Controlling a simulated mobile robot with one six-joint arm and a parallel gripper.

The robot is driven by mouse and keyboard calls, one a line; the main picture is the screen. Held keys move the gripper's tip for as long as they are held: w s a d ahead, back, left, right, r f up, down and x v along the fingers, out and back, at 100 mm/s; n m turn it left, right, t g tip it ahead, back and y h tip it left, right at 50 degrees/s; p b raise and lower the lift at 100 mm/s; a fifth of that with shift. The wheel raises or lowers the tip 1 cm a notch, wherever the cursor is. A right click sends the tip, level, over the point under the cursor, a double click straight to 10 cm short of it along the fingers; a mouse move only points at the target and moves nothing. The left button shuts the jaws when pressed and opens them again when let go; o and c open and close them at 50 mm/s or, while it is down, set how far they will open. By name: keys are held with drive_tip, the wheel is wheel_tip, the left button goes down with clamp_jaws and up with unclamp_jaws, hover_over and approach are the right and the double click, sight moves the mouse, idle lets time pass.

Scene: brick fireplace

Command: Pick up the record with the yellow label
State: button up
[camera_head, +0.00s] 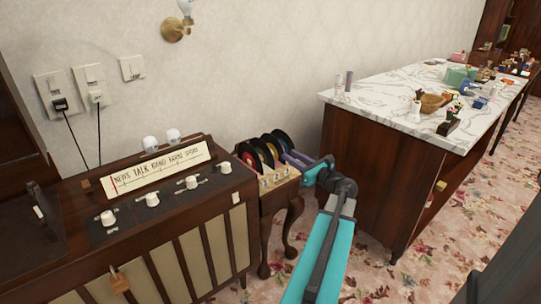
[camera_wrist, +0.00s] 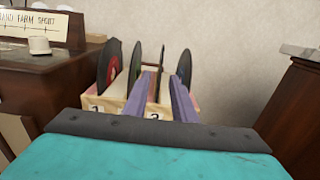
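Several black records stand upright in a small wooden rack (camera_head: 284,181). The record with the yellow label (camera_head: 261,151) appears to be second from the left, behind the red-labelled record (camera_head: 248,156); its label is partly covered. The red-labelled record (camera_wrist: 112,68) is at the left in the wrist view, with other records edge-on to its right. My gripper (camera_head: 290,157) reaches the rack's right side. In the wrist view my gripper (camera_wrist: 161,82) has its two purple fingers apart, pointing at the rack.
A wooden radio cabinet (camera_head: 215,225) with white knobs stands close left of the rack. A marble-topped counter (camera_head: 400,95) with small items stands to the right. The wall (camera_head: 260,60) is close behind. Flowered carpet (camera_head: 440,240) lies open in front of the counter.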

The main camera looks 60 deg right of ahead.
sight(275, 147)
drive_tip(key=b+x, duration=0.1)
drive_tip(key=x, duration=0.5)
drive_tip(key=shift+w+d, duration=0.25)
drive_tip(key=shift+w, duration=0.05)
drive_tip(key=shift+w+d, duration=0.15)
drive_tip(key=shift+w, duration=0.45)
drive_tip(key=shift+b+x, duration=0.95)
drive_tip(key=shift+x, duration=1.65)
drive_tip(key=shift+f, duration=0.1)
clamp_jaws()
